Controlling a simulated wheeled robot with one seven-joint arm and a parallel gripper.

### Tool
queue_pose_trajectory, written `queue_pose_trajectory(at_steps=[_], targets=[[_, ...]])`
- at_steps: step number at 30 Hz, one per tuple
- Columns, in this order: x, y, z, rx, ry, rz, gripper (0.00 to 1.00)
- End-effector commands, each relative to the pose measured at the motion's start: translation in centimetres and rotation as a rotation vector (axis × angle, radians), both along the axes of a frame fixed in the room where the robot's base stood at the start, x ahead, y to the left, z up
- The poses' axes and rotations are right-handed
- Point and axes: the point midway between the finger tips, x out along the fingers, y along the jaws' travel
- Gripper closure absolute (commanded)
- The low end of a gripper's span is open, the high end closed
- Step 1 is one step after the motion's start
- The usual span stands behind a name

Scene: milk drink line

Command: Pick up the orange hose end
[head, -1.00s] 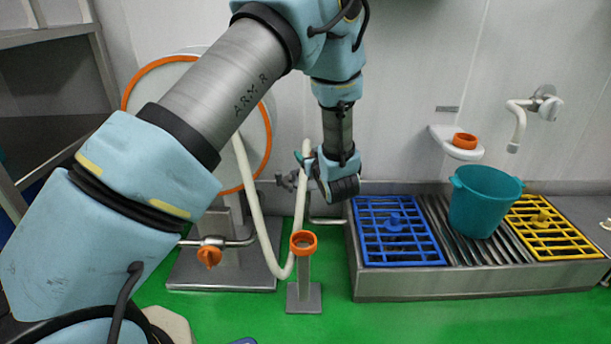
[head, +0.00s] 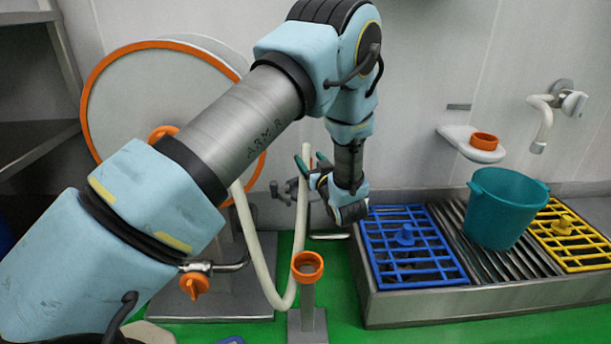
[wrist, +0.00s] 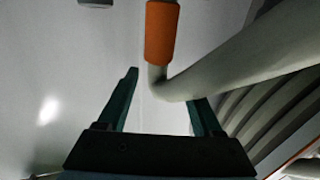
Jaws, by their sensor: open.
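The orange hose end (wrist: 162,32) shows at the top of the wrist view, on the tip of a bent cream hose (wrist: 240,60). In the head view I cannot make out the orange end; the hose (head: 266,275) loops down from the reel and rises to my gripper (head: 309,160). In the wrist view my gripper (wrist: 165,86) is open, with its teal fingers apart. The hose's bend lies between the fingertips in the picture, close to the right finger. The orange part lies beyond the tips. I cannot tell whether the hose touches a finger.
The large orange-rimmed reel (head: 150,90) stands behind my arm. An orange ring on a post (head: 307,266) stands in front of the hose. To the right is a steel drain trough (head: 420,305) with a blue grate (head: 400,275), a teal bucket (head: 505,210) and a yellow grate (head: 570,240).

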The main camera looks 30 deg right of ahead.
Motion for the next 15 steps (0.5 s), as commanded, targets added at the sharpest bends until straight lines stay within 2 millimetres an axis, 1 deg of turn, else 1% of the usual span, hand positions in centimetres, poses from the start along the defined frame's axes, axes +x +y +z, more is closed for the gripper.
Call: queue_pose_trajectory(at_steps=[1,8,12,15], targets=[[0.8,-0.1,-0.2,-0.002,-0.001,0.001,0.33],[3.1,-0.5,-0.3,-0.001,-0.001,0.000,0.33],[5.2,-1.0,-0.3,-0.003,-0.002,0.001,0.33],[6.4,-1.2,-0.1,-0.001,0.000,0.001,0.33]])
